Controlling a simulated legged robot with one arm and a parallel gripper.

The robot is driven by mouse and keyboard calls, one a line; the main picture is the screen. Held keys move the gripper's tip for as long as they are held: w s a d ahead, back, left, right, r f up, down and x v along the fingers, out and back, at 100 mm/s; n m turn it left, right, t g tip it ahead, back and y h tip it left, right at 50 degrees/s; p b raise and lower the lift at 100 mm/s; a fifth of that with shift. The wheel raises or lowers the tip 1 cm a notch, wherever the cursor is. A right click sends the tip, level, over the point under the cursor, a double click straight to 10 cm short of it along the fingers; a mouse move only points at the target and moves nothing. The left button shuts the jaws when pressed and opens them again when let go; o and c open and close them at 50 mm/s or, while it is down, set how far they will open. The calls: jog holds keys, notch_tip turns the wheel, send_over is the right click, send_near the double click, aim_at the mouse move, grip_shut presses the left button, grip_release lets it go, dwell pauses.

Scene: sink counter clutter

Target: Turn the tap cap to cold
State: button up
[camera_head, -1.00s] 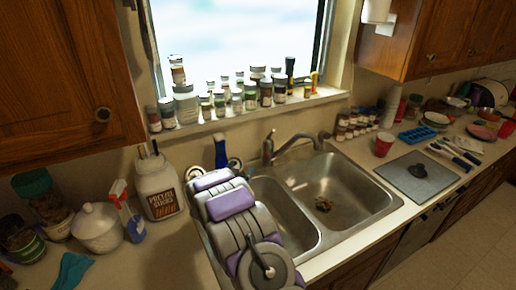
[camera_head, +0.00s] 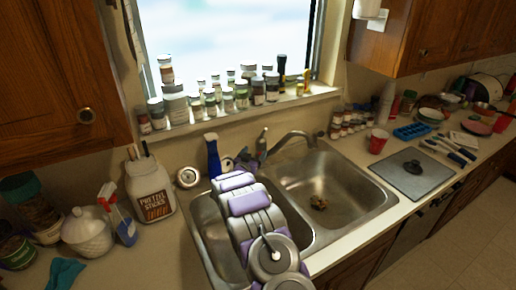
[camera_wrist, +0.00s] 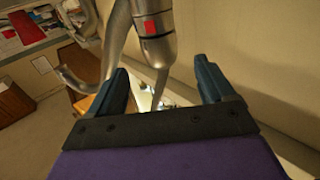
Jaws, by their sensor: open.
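The metal tap (camera_head: 290,141) stands behind the double sink, its spout reaching right over the right basin. Its upright body and cap (camera_head: 262,140) are small in the head view. In the wrist view the silver cap (camera_wrist: 155,40) is large and bears a red mark (camera_wrist: 149,27). My gripper (camera_wrist: 161,65) is open, with one teal finger on each side below the cap. The cap appears between or just beyond the fingertips; I cannot tell whether they touch it. In the head view my gripper (camera_head: 243,160) is beside the tap's left side, partly hidden by my arm.
A blue bottle (camera_head: 213,155) stands left of my gripper. Spice jars (camera_head: 228,99) line the window sill close behind the tap. A pretzel jar (camera_head: 150,190) stands on the left counter, and a red cup (camera_head: 378,141) on the right. The right basin (camera_head: 335,190) is mostly clear.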

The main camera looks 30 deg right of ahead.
aim_at(259, 146)
jog(key=x, duration=0.4)
jog(key=shift+s+d+f, duration=0.15)
jog(key=shift+s, duration=0.05)
jog(key=shift+w+r+b, duration=0.25)
jog(key=shift+w+b, duration=0.05)
jog(key=shift+w, duration=0.3)
jog(key=shift+w+d, duration=0.1)
jog(key=shift+d, duration=0.05)
jog(key=shift+w+d+f, duration=0.1)
jog(key=shift+d+f, duration=0.05)
jog(key=shift+d, duration=0.7)
jog(key=shift+a, duration=0.35)
jog(key=c, duration=1.1)
